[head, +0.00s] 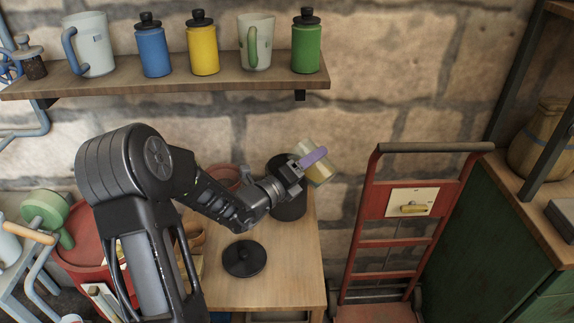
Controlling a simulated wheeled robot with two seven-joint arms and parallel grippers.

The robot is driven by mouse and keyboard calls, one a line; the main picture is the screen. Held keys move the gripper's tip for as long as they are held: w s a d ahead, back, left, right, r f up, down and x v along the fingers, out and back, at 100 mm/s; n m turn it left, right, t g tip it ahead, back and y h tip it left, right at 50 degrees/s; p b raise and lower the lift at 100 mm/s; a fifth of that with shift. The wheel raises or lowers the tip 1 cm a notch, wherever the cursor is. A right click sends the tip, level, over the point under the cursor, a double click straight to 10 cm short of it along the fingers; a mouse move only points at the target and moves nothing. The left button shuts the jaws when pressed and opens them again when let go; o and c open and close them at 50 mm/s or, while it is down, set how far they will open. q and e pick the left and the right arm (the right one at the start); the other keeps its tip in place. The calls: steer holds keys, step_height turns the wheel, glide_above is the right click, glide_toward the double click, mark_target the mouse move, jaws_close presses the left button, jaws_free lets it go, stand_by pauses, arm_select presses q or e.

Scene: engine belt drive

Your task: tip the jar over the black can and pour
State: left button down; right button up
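A cream jar (323,172) with a purple handle (314,157) is held tilted at the upper right edge of the black can (291,207). The black can stands upright at the back of the small wooden table. My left gripper (298,170) is at the purple handle and appears shut on it; its fingers are small and partly hidden. The gripper and wrist cover part of the can's top, so its opening and any contents flowing are hidden. A round black lid (244,259) with a knob lies on the table in front of the can. My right gripper is out of view.
The wooden table (285,280) has bare room right of the lid. A wall shelf (180,82) above holds mugs and blue, yellow and green canisters. A red hand truck (395,240) stands at right, beside a green cabinet (465,240). Red containers (85,235) stand at left.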

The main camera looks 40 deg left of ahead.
arm_select(q)
steer(key=shift+r+n+p, duration=0.2)
steer(key=shift+n+p, duration=0.1)
steer(key=shift+p, duration=0.1)
steer(key=shift+a+r+n+p, duration=0.1)
steer(key=shift+r+n+p, duration=0.4)
steer(key=shift+p, duration=0.55)
steer(key=shift+w+a+r+n+p, duration=0.1)
steer(key=shift+a+r+n+p, duration=0.15)
steer(key=shift+a+n+p, duration=0.85)
steer(key=shift+d+f+n+p, duration=0.1)
steer(key=shift+f+n+p, duration=0.25)
steer(key=shift+n+p, duration=0.5)
stand_by(0.6)
steer(key=shift+r+n+p, duration=0.2)
steer(key=shift+n+p, duration=0.15)
steer(key=shift+p, duration=0.5)
